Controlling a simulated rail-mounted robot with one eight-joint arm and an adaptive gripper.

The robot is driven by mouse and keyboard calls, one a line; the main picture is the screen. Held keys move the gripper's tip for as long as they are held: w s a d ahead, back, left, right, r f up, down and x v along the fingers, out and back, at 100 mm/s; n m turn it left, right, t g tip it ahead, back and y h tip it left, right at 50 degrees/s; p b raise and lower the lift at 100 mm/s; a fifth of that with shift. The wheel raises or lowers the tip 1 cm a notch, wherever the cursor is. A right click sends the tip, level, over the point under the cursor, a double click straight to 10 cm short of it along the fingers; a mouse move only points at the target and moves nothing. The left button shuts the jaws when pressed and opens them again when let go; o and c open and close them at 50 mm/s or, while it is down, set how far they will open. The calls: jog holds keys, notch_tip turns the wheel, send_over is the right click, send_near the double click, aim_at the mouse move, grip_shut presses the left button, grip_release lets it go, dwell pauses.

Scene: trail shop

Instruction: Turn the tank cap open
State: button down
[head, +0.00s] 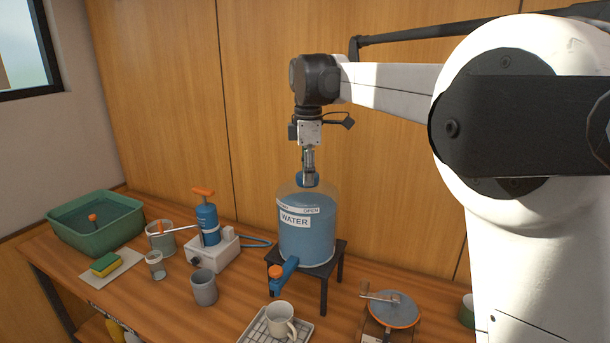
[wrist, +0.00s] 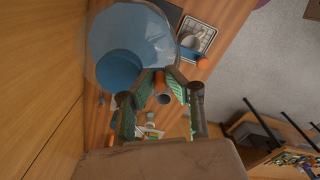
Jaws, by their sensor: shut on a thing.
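The water tank (head: 305,238) is a clear, rounded jug of blue water with a WATER label and an OPEN marking near its shoulder. It stands on a small black stand on the wooden bench. Its round blue cap (head: 299,180) is on top, partly hidden by my gripper (head: 308,181), which points down. In the wrist view the cap (wrist: 119,69) shows large, and my gripper's fingertips (wrist: 157,75) come together at its right edge. My gripper is shut on the cap at that edge; the exact contact is hard to see.
A blue spigot with an orange knob (head: 276,271) sticks out at the tank's lower front. The wooden wall (head: 255,110) is close behind.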

jog(key=shift+d, duration=0.2)
jog(key=shift+w+d, duration=0.15)
jog(key=shift+d, duration=0.6)
jog(key=shift+d+r, duration=0.1)
jog(key=c, duration=1.4)
grip_release()
jog(key=shift+c, duration=0.2)
notch_tip(320, 180, up, 9)
jog(key=p, duration=0.5)
jog(key=shift+p, duration=0.35)
